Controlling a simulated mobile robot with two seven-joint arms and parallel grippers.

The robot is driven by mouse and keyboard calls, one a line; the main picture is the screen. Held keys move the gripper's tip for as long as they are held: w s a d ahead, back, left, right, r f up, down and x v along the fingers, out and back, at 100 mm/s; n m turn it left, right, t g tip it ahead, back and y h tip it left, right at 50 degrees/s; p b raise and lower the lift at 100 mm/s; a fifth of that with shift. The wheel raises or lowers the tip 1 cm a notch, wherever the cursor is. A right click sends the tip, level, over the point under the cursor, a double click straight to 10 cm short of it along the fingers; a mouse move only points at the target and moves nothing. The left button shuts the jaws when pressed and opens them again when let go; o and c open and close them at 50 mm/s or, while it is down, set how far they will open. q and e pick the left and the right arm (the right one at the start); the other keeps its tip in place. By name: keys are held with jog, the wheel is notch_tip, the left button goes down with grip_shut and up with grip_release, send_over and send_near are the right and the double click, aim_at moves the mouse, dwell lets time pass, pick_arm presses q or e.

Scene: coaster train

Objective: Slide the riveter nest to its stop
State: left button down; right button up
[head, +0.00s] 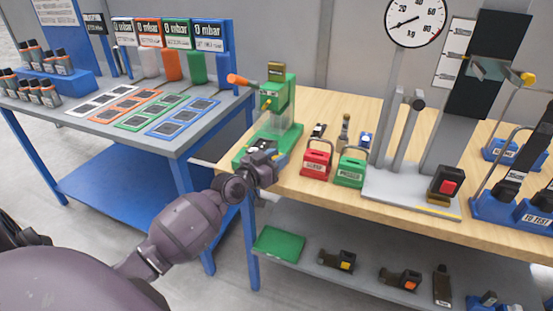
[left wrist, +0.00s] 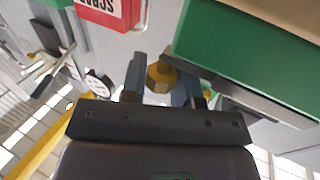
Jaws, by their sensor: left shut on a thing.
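The riveter (head: 278,100) is a green press with an orange-tipped lever, standing at the left end of the wooden bench. My left gripper (head: 268,158) is at the front of its green base and hides part of it. In the left wrist view, my left gripper (left wrist: 160,85) is shut on a brass knob (left wrist: 159,73), with one finger on each side. A green block (left wrist: 245,50) with a grey edge is close beside the knob. The nest is mostly hidden by my gripper, and I cannot tell how far it is from its stop. My right gripper is not in view.
A red box (head: 316,162) and a green box (head: 350,171) stand right of the riveter. A grey stand (head: 410,190) with a red button is further right. A blue-framed table (head: 150,125) with mats is at left. A shelf (head: 330,268) with tools runs below the bench.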

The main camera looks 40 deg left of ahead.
pick_arm(q)
jog(key=shift+w+a+b, duration=0.2)
jog(key=shift+w+b, duration=0.05)
jog(key=shift+w, duration=0.55)
jog(key=shift+w+a+b, duration=0.2)
jog(key=shift+w+b, duration=0.05)
jog(key=shift+w, duration=0.55)
jog(key=c, duration=0.9)
grip_release()
jog(key=shift+o, duration=0.2)
jog(key=shift+s, duration=0.1)
jog(key=s+a, duration=0.1)
jog(key=s, duration=0.9)
jog(key=shift+s+a+p, duration=0.3)
jog(key=shift+a+p, duration=0.05)
